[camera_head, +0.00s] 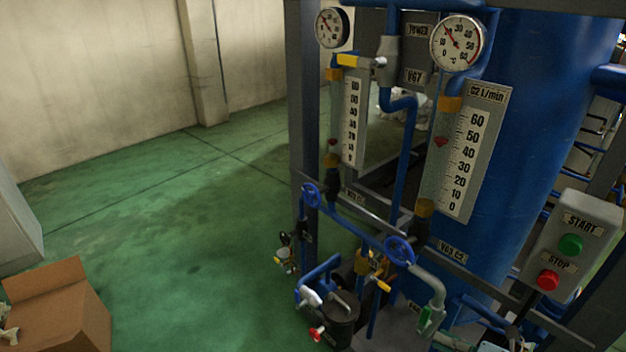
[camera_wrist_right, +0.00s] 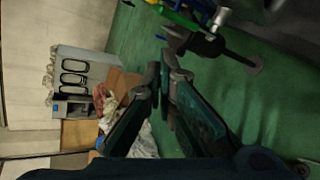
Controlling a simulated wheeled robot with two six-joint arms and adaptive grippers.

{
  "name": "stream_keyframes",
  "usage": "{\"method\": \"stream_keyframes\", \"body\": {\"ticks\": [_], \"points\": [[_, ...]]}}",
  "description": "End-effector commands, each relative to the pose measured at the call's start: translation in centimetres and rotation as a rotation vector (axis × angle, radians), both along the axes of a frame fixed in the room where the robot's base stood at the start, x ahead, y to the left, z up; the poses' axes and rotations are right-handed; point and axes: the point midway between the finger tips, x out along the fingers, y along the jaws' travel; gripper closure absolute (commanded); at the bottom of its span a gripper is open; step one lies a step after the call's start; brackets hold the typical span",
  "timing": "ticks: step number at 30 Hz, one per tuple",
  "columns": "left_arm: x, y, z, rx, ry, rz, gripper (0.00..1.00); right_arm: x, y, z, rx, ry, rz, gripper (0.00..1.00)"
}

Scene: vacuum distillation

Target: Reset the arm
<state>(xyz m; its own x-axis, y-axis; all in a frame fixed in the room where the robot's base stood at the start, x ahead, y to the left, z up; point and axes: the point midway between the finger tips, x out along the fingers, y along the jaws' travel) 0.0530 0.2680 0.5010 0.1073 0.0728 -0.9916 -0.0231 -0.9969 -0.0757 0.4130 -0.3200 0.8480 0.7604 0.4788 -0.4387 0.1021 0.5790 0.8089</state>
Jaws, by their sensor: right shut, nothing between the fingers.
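My right gripper (camera_wrist_right: 162,78) shows in the right wrist view, its dark fingers brought together at the tips. It is shut and holds nothing. Green floor shows beyond the fingertips, and the fingers appear clear of the equipment. In the head view I cannot make out the right gripper clearly among the parts at the lower right. My left gripper is in neither view.
The blue tank (camera_head: 540,110) and its pipe rack fill the right of the head view, with gauges (camera_head: 458,43), blue handwheels (camera_head: 399,250) and a start/stop box (camera_head: 570,243). A cardboard box (camera_head: 58,310) stands at lower left. Green floor (camera_head: 170,220) between is clear.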

Motion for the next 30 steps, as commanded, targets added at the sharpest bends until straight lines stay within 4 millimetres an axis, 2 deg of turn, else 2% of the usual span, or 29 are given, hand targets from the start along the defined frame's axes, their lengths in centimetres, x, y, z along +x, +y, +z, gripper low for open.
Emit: {"method": "stream_keyframes", "body": {"ticks": [2,5,6,8,9,11,12,14,15,18,20,22,24,30], "points": [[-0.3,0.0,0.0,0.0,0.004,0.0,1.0,0.4,-3.4,-2.7,0.226,0.061,-0.291,1.0],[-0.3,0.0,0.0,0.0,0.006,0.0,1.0,-1.4,-8.2,-8.2,0.486,0.165,-0.691,1.0],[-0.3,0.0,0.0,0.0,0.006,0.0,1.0,-3.1,-9.8,-11.0,0.578,0.218,-0.859,1.0],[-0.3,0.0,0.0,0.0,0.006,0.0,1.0,-6.9,-11.6,-15.9,0.703,0.308,-1.116,1.0],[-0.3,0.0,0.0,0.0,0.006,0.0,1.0,-10.0,-12.0,-19.1,0.774,0.373,-1.282,1.0],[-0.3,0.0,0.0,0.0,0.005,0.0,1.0,-15.2,-11.6,-23.7,0.857,0.475,-1.516,1.0],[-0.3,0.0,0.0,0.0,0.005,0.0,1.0,-18.9,-10.5,-26.3,0.899,0.544,-1.659,1.0],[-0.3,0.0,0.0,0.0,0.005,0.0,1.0,-24.2,-8.2,-29.6,0.945,0.647,-1.85,1.0],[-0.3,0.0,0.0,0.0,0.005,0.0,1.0,-27.4,-6.2,-31.2,0.966,0.712,-1.956,1.0],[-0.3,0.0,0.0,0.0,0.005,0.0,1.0,-33.4,-0.9,-33.8,0.999,0.848,-2.129,1.0],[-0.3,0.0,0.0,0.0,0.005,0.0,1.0,-35.4,1.9,-34.5,1.006,0.905,-2.167,1.0],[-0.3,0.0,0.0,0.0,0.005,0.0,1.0,-36.2,4.2,-34.8,1.014,0.943,-2.173,1.0],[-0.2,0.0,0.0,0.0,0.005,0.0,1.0,-36.4,5.3,-34.8,1.021,0.96,-2.172,1.0],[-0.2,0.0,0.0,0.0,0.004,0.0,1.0,-36.4,5.3,-34.8,1.02,0.959,-2.17,1.0]]}}
